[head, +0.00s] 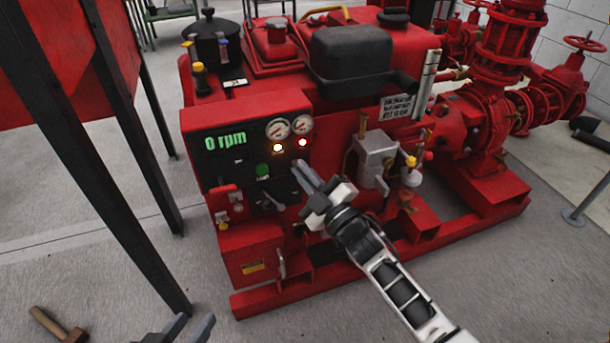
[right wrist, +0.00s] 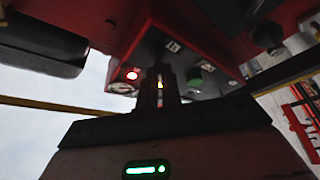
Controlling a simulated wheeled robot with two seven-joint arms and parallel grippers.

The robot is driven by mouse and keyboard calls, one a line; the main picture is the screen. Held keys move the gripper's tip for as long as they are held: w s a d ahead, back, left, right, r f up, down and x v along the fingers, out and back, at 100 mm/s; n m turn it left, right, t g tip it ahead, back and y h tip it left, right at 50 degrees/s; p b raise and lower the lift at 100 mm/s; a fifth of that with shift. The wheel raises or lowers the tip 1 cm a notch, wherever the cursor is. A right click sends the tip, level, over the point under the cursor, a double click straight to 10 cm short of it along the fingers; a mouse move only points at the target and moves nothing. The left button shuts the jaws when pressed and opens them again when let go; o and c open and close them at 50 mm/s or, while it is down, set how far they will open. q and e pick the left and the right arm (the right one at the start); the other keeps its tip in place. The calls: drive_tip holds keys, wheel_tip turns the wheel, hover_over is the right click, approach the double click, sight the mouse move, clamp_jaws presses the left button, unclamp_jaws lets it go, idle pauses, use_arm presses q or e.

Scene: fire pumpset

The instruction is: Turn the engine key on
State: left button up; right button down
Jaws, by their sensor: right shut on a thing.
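The red pump set's control panel (head: 246,140) reads 0 rpm on a green display. An amber light and a red light glow below its two gauges. A green button (head: 262,170) sits lower on the panel and also shows in the right wrist view (right wrist: 194,78). My right gripper (head: 299,175) is at the lower right of the panel. In the right wrist view its dark fingers (right wrist: 158,92) are together against the panel face, closed on the engine key, which they hide. My left gripper (head: 184,330) shows at the bottom edge, its fingers apart and empty.
A hammer (head: 58,326) lies on the floor at lower left. A red table with dark legs (head: 122,160) stands left of the pump set. Red pipes and valves (head: 495,100) rise at the right. The grey floor in front is mostly clear.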

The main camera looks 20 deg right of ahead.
use_arm(q)
drive_tip(key=shift+w+r, duration=0.1)
drive_tip(key=shift+r, duration=0.05)
use_arm(e)
drive_tip(key=shift+f+m, duration=0.1)
drive_tip(key=shift+m, duration=0.5)
drive_tip(key=c, duration=1.6)
unclamp_jaws()
drive_tip(key=shift+s, duration=0.1)
use_arm(q)
drive_tip(key=shift+a+f+g+p, duration=0.25)
drive_tip(key=shift+f+g+p, duration=0.15)
drive_tip(key=shift+f+p, duration=0.35)
use_arm(e)
drive_tip(key=v, duration=1.6)
drive_tip(key=shift+a+f, duration=0.1)
use_arm(q)
drive_tip(key=shift+r, duration=0.25)
